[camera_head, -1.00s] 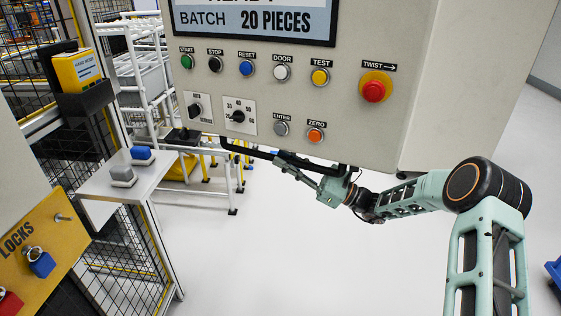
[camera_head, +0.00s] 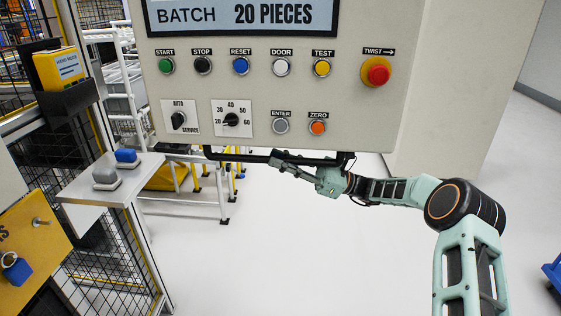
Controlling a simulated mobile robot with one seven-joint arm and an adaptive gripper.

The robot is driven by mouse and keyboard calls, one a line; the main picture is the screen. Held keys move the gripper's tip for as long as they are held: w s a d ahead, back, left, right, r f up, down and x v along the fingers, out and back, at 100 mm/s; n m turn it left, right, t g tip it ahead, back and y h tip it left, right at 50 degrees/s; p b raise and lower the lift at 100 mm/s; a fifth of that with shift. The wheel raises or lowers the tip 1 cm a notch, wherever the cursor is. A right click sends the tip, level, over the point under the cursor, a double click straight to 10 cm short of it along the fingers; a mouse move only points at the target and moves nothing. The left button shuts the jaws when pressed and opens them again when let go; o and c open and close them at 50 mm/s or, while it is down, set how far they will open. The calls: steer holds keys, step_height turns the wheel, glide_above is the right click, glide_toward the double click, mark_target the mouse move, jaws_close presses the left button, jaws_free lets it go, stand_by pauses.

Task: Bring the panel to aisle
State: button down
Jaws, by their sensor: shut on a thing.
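The panel (camera_head: 345,120) is a large beige control box filling the upper middle of the head view. It has a display reading "BATCH 20 PIECES", a row of coloured buttons, two rotary knobs and a red twist stop button (camera_head: 375,71). A black handle bar (camera_head: 228,155) runs along its bottom edge. My gripper (camera_head: 279,158) is at the middle of this bar and shut on it. My arm reaches in from the right, below the panel. The fingertips are small and partly hidden against the dark bar. The panel's top is out of view.
A small table (camera_head: 98,188) with a grey and a blue button block stands at left, beside a mesh fence (camera_head: 100,270). A yellow lock board (camera_head: 28,250) is at lower left. White racks stand behind. The pale floor (camera_head: 290,250) below the panel is clear. A blue object (camera_head: 553,272) is at far right.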

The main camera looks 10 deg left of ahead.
steer(key=shift+d+f, duration=0.1)
steer(key=c, duration=1.8)
jaws_free()
steer(key=shift+c, duration=0.2)
steer(key=v, duration=1.2)
